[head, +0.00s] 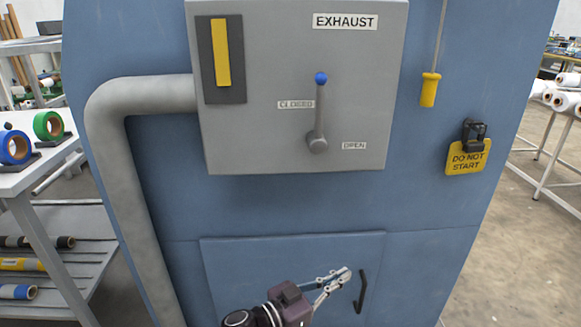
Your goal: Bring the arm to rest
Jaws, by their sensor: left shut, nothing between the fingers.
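My left gripper (341,276) shows at the bottom middle of the head view, low in front of the blue machine's lower panel (240,260). Its fingers are shut with nothing between them. The fingertips point up and right, just left of the panel's black handle (361,291); I cannot tell whether they touch it. The rest of the left arm is mostly below the picture. My right gripper is not in view.
The grey EXHAUST box (250,130) carries a blue-knobbed lever (319,110) pointing up. A grey pipe (125,180) bends down at left. A yellow pull handle (429,90) and a DO NOT START tag (467,158) hang at right. A shelf with tape rolls (48,125) stands left.

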